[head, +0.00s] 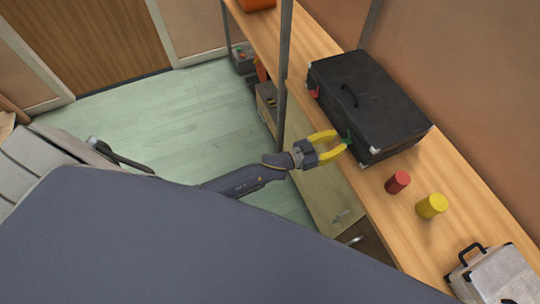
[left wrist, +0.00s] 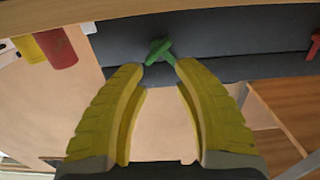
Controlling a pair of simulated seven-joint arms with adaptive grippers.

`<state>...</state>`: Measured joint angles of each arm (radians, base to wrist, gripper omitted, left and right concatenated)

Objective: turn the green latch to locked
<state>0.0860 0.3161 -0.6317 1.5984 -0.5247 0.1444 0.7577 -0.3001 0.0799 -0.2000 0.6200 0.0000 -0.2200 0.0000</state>
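The green latch (left wrist: 158,50) is on the front face of a black case (head: 365,100) that lies on a wooden shelf. In the head view the latch (head: 348,141) shows as a small green spot at the case's near corner. My left gripper (head: 345,142) has yellow fingers and is at the latch. In the left wrist view its fingertips (left wrist: 158,66) are apart, one on each side of the latch's lower part, with a gap between them. I cannot tell whether either finger touches it. My right gripper is not in view.
A red latch (head: 315,93) is farther along the case front. A red cylinder (head: 397,182) and a yellow cylinder (head: 432,206) stand on the shelf (head: 375,190) right of the case. A grey case (head: 495,275) is at the near end. A dark post (head: 284,80) rises left of the case.

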